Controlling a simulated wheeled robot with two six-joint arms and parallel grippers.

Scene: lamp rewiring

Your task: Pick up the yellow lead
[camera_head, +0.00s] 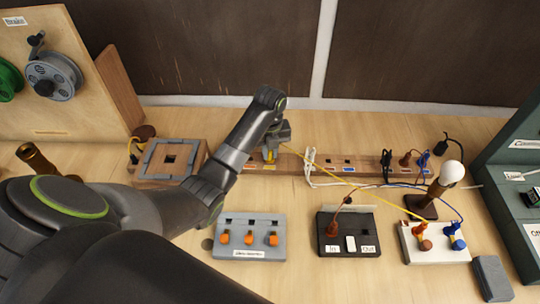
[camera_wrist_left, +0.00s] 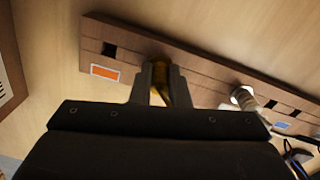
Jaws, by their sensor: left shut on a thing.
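The yellow lead (camera_head: 340,186) runs from the wooden socket strip (camera_head: 365,160) across the table to the white block (camera_head: 440,256) at the right. Its yellow end (camera_head: 269,154) is at the left part of the strip, between the fingers of my left gripper (camera_head: 272,150). In the left wrist view my left gripper (camera_wrist_left: 160,85) is shut on the yellow plug (camera_wrist_left: 160,67), at the strip (camera_wrist_left: 205,90). I cannot tell whether the plug is in its socket or just above it. My right gripper is in neither view.
A grey block with orange plugs (camera_head: 249,238) and a black In/Out switch box (camera_head: 346,232) stand in front of the strip. White cables (camera_head: 311,165) lie to the right of the gripper. A bulb on a stand (camera_head: 449,175) and a dark green rack (camera_head: 515,190) are at the right.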

